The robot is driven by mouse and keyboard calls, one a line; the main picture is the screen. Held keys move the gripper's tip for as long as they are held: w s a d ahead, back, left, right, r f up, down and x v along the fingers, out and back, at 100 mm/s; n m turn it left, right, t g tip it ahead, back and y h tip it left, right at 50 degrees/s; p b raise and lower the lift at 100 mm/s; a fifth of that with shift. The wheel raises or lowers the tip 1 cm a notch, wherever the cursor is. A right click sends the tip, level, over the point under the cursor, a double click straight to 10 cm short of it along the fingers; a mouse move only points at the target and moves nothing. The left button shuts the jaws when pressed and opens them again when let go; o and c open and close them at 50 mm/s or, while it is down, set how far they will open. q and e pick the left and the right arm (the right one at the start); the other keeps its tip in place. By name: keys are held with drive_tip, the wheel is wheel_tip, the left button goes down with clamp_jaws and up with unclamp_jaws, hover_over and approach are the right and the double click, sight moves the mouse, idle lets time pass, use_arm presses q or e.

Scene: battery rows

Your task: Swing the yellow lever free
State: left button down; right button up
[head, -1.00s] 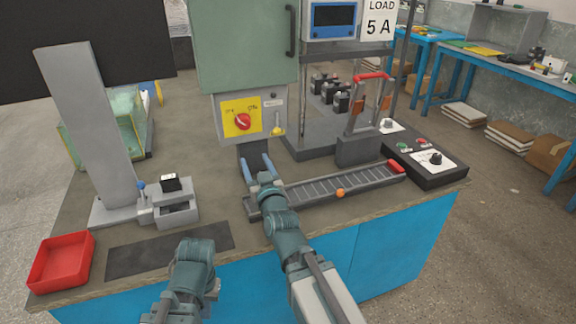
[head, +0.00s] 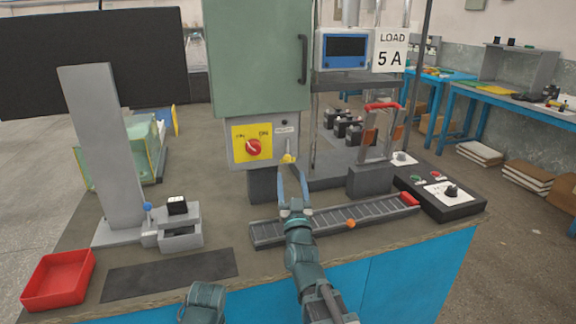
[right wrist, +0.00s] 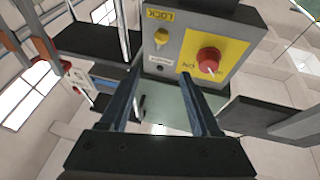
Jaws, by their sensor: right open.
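The yellow lever (head: 288,158) is a small yellow-tipped handle on the lower right front of the grey switch box (head: 264,139). In the right wrist view, the yellow lever (right wrist: 161,38) sits beside a yellow plate with a red knob (right wrist: 208,58). My right gripper (head: 291,173) is open, with its two blue fingers pointing at the box just below the lever. In the right wrist view, my right gripper (right wrist: 158,76) has nothing between its fingers, and the lever lies beyond the tips. Part of my left arm shows at the bottom edge; its gripper is not visible.
A ridged rail with an orange ball (head: 351,223) lies right of my right gripper. A black control box (head: 440,199) stands at the right. A grey column, a dark mat (head: 168,275) and a red tray (head: 58,281) are on the left.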

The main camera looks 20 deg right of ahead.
sight(288, 150)
drive_tip(key=w+d, duration=0.1)
drive_tip(key=w, duration=0.8)
drive_tip(key=shift+w+d+r, duration=0.2)
drive_tip(key=shift+d+r, duration=0.05)
drive_tip(key=shift+c, duration=0.3)
clamp_jaws()
